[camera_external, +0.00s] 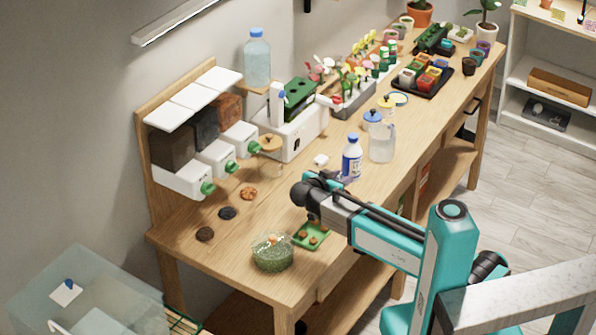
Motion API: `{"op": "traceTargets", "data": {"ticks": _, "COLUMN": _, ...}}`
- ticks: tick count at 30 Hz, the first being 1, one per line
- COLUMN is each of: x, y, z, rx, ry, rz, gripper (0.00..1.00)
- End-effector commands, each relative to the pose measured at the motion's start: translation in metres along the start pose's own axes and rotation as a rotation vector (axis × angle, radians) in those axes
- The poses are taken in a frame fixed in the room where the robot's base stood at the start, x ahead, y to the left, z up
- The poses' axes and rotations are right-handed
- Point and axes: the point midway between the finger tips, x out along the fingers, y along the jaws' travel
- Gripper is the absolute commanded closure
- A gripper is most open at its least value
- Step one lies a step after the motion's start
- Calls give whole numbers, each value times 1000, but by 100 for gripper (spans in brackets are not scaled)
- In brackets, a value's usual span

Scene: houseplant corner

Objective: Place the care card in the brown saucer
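My gripper (313,188) is over the near part of the wooden bench, above a small green tray. It is small, dark and partly hidden by my wrist, so I cannot tell whether its fingers are open or hold anything. I cannot identify the care card for sure. A small white piece (320,160) lies on the bench behind my gripper, and several small coloured cards (557,15) stand on the white shelf at the top right. I cannot pick out a brown saucer with certainty; a dark brown round patch (205,234) lies at the bench's left end.
A glass bowl of green bits (272,252) and the green tray (311,236) stand near the front edge. A blue-capped bottle (352,157) and clear jug (382,142) stand close to my gripper. Dispensers (180,180) line the back left. Plants and pots crowd the far end.

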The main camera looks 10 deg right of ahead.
Motion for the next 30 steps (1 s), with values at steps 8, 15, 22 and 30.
{"op": "traceTargets", "data": {"ticks": 8, "x": -12, "y": -1, "z": 0, "rx": 0, "ry": 0, "rz": -3, "gripper": 70}}
{"op": "traceTargets", "data": {"ticks": 15, "x": -47, "y": 0, "z": 1, "rx": 0, "ry": 0, "rz": -3, "gripper": 70}}
{"op": "traceTargets", "data": {"ticks": 22, "x": -83, "y": -1, "z": 0, "rx": 0, "ry": 0, "rz": -4, "gripper": 70}}
{"op": "traceTargets", "data": {"ticks": 30, "x": -114, "y": -1, "z": -1, "rx": 0, "ry": 0, "rz": -2, "gripper": 70}}
